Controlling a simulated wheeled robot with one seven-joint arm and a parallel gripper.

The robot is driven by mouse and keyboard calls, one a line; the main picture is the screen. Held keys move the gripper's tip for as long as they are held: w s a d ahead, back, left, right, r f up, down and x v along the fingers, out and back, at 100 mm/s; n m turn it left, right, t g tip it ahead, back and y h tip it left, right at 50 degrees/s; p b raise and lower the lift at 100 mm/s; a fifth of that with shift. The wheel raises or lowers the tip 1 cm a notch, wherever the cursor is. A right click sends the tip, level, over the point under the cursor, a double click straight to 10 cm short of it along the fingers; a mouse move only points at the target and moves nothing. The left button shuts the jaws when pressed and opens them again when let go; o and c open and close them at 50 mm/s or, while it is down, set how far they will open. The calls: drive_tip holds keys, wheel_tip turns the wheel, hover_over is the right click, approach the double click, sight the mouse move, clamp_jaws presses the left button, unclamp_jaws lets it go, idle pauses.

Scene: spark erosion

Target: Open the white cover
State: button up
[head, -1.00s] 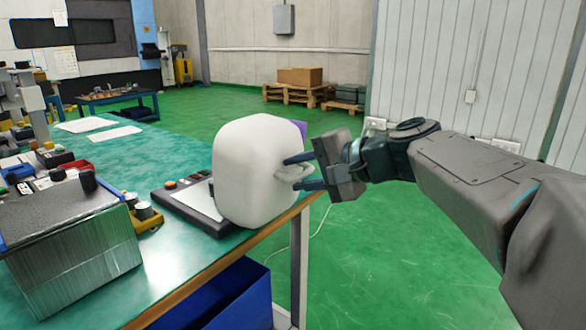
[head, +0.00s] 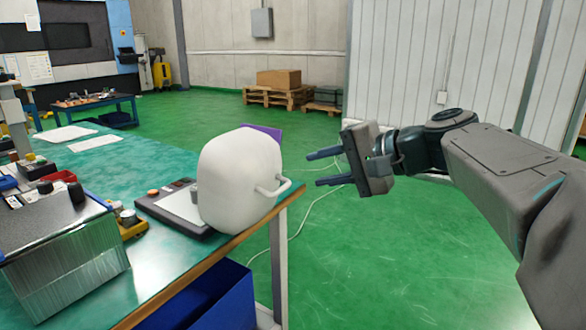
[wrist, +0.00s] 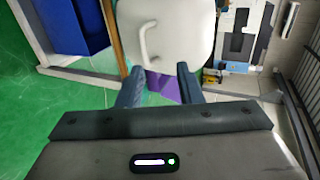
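The white cover (head: 238,180) is a rounded, box-like shell at the right edge of the green bench, at the end of a dark device with a light panel (head: 184,206). Its white loop handle (head: 275,190) faces right, towards my gripper (head: 313,169). My gripper is open and empty, a short gap to the right of the handle. In the wrist view the cover (wrist: 185,25) and handle (wrist: 148,42) lie beyond the spread fingers (wrist: 159,85). What is under the cover is hidden.
A purple piece (head: 262,131) shows behind the cover. A ribbed metal box (head: 65,250) stands at the front left of the bench (head: 165,270). A blue bin (head: 205,300) is below the bench. The green floor (head: 400,255) to the right is free, with a thin cable across it.

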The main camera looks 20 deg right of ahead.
drive_tip(key=v, duration=0.2)
drive_tip(key=shift+s+d, duration=0.2)
